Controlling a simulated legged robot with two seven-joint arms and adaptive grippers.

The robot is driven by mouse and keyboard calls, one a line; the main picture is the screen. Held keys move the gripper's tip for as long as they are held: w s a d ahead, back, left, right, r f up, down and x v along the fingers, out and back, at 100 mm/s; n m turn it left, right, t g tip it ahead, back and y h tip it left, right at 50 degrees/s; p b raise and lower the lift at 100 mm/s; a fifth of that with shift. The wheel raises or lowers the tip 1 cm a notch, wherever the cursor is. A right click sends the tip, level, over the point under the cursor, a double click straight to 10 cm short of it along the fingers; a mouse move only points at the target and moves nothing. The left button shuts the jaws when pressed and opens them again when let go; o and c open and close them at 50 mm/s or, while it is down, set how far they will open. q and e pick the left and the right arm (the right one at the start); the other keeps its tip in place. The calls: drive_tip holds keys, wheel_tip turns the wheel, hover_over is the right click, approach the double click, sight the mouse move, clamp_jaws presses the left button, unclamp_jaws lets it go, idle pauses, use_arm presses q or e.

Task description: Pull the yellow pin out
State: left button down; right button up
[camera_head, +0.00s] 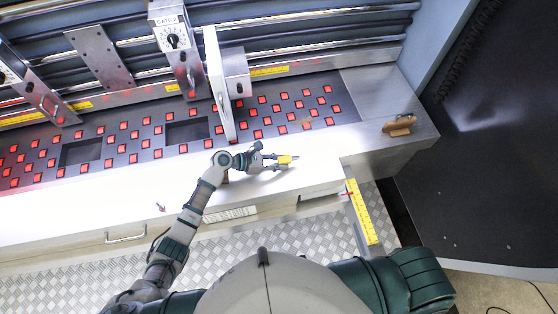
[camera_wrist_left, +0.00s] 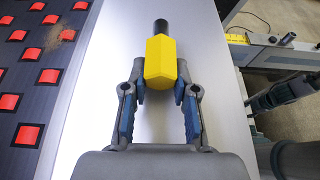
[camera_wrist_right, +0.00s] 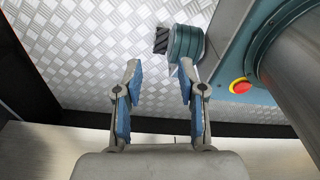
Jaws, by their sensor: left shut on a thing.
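The yellow pin (camera_head: 285,159) has a faceted yellow head and a short dark shaft. It is over the pale front ledge, and in the left wrist view the pin (camera_wrist_left: 160,62) points away from me with its shaft over bare ledge. My left gripper (camera_head: 277,161) is shut on the yellow head, with one finger on each side; the left gripper (camera_wrist_left: 160,88) also shows in its wrist view. I cannot tell the exact gap between pin and ledge. My right gripper (camera_wrist_right: 160,78) is open and empty, above the patterned metal floor, and is out of the head view.
The pale ledge (camera_head: 90,215) runs along the machine's front. Behind it lies a dark bed (camera_head: 290,110) with red squares and an upright white plate (camera_head: 218,85). A brown-handled thing (camera_head: 399,124) lies at right. A small object (camera_head: 160,207) is on the ledge at left.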

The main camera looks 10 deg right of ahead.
use_arm(q)
drive_tip(key=shift+d+f, duration=0.15)
drive_tip(key=shift+d, duration=0.4)
drive_tip(key=c, duration=1)
unclamp_jaws()
drive_tip(key=shift+d, duration=0.25)
drive_tip(key=shift+o, duration=0.9)
drive_tip(key=shift+a, duration=0.9)
drive_tip(key=v, duration=1)
drive_tip(key=shift+d+r, duration=0.1)
drive_tip(key=shift+r, duration=0.15)
drive_tip(key=shift+a+r, duration=0.15)
drive_tip(key=shift+a, duration=0.4)
use_arm(e)
drive_tip(key=shift+d+f, duration=0.1)
drive_tip(key=shift+d, duration=0.65)
